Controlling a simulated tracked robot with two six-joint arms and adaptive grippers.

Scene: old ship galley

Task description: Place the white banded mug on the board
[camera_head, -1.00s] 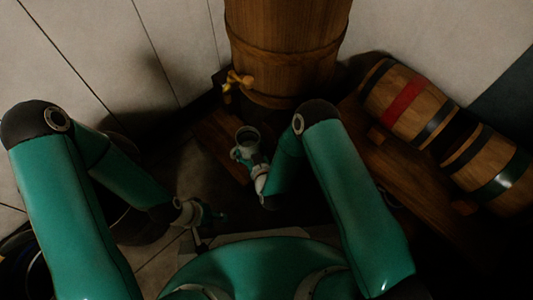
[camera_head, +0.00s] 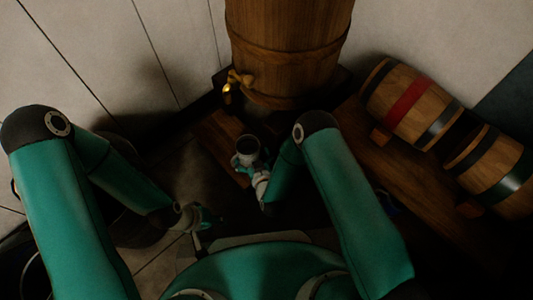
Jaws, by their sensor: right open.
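A pale mug (camera_head: 247,146) with a dark inside appears upright at the wooden board (camera_head: 222,136), below the big barrel's tap. Its bands are too small and dim to make out. My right gripper (camera_head: 244,161) is open at the mug's near side, with its fingers close to the mug's lower part. I cannot tell whether they touch it, or whether the mug's base rests on the board. My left gripper (camera_head: 211,216) is lower and to the left, apart from the mug. Its fingers are too small and dark to read.
A large upright wooden barrel (camera_head: 285,50) with a brass tap (camera_head: 238,80) stands behind the board. Two small casks (camera_head: 405,103) (camera_head: 490,165) lie on a wooden stand (camera_head: 385,160) at the right. Dark floor lies between my arms.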

